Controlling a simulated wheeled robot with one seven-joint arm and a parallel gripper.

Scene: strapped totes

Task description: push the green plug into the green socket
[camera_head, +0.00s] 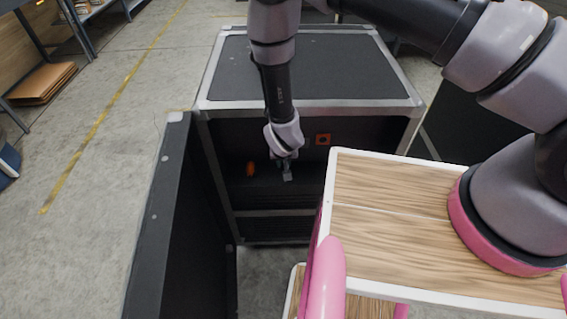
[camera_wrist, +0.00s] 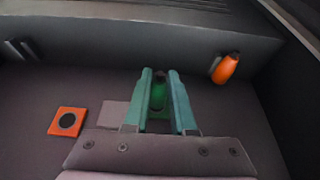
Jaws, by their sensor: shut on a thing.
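My gripper (camera_wrist: 160,75) is shut on the green plug (camera_wrist: 158,92), which shows as a dark green body between the two teal fingers in the wrist view. In the head view my gripper (camera_head: 287,174) is inside the open front of the black case, and the plug cannot be made out there. The green socket is not clearly visible; my gripper and wrist cover part of the panel. A little green shows low between the fingers, but I cannot tell whether it is plug or socket. I cannot tell whether the plug touches a socket.
An orange plug (camera_wrist: 228,68) sits in a holder, left of my gripper in the head view (camera_head: 250,168). An orange socket (camera_wrist: 68,121) is on the panel, also in the head view (camera_head: 323,140). The case's open door (camera_head: 172,225) stands left; its metal-edged top (camera_head: 310,104) is above.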

